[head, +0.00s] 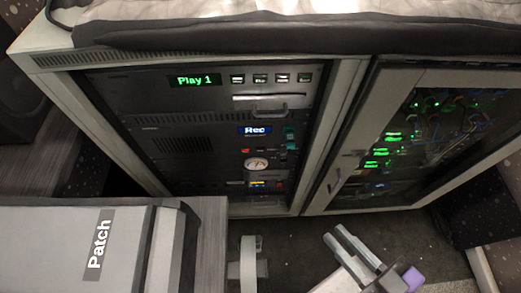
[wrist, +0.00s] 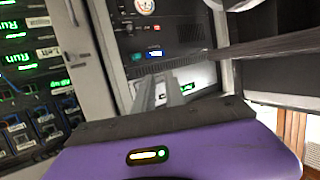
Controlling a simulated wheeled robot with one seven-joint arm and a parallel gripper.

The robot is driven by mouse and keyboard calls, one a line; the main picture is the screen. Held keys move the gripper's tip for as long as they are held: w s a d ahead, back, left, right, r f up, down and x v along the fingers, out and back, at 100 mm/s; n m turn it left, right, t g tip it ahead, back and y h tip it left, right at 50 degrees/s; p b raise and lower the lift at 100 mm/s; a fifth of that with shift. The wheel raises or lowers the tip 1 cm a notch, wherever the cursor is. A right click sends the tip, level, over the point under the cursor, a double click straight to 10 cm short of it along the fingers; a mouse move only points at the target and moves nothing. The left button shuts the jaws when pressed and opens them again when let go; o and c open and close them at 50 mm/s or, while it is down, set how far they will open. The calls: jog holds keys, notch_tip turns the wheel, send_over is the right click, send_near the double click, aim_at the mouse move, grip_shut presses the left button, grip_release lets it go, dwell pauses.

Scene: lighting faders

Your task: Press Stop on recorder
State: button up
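The recorder (head: 255,130) is a dark unit with a blue "Rec" display in the rack's middle in the head view. A teal part (head: 290,136) sits right of the display and a small red button (head: 245,151) below it. Stop lettering is too small to read. The recorder's lit display also shows, turned over, in the wrist view (wrist: 154,55). My gripper (head: 335,233) is low in front of the rack in the head view, apart from the recorder. Its two grey fingers, also in the wrist view (wrist: 162,80), stand slightly apart with nothing between them.
Above the recorder is a "Play 1" unit (head: 195,80) with a handled drawer (head: 268,98). A glass-doored cabinet (head: 420,130) stands right of it. A grey "Patch" box (head: 95,245) is at lower left. Carpeted floor (head: 300,245) lies before the rack.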

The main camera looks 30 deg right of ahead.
grip_shut()
dwell(0.7)
dwell(0.7)
